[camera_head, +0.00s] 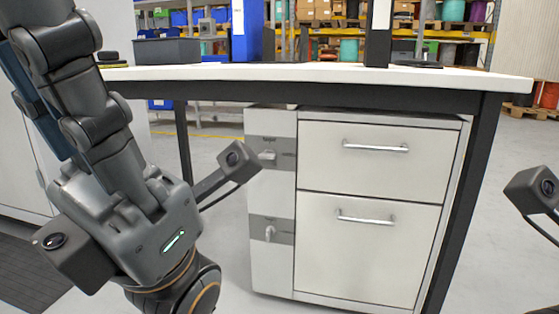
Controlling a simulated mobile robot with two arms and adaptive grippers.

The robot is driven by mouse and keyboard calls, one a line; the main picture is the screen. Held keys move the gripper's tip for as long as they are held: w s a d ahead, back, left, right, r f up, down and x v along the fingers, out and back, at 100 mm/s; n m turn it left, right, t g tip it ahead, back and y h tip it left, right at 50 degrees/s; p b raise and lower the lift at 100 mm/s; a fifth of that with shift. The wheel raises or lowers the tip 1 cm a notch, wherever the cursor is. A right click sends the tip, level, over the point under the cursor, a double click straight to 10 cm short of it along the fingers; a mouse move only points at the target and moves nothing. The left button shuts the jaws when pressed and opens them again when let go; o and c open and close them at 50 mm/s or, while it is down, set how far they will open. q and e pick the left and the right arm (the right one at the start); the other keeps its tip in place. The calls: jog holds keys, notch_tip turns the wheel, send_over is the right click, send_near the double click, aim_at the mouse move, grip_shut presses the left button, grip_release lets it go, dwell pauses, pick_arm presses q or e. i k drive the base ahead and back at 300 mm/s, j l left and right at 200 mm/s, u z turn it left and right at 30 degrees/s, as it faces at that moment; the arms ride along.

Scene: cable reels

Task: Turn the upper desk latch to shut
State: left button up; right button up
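The upper desk latch (267,155) is a small metal handle on a grey plate, on the narrow left panel of the cabinet (370,240) under the desk. Its lever appears to lie about level. The lower latch (270,232) is on a similar plate below it, and its lever looks upright. Both drawers look closed. My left arm comes in from the left, with its wrist in front and left of the cabinet. A dark camera block on that arm is just left of the upper latch in the picture. Neither gripper's fingers are in view.
The white desk top (320,73) overhangs the cabinet, with dark legs at both sides. A grey bin (167,51) and a blue binder (247,31) stand on it. Racks with boxes and reels are behind. The floor to the cabinet's right is open.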

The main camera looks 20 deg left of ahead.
aim_at(269, 154)
jog(key=j+z, duration=0.25)
jog(key=j, duration=0.4)
jog(key=j+z, duration=0.25)
jog(key=j, duration=0.4)
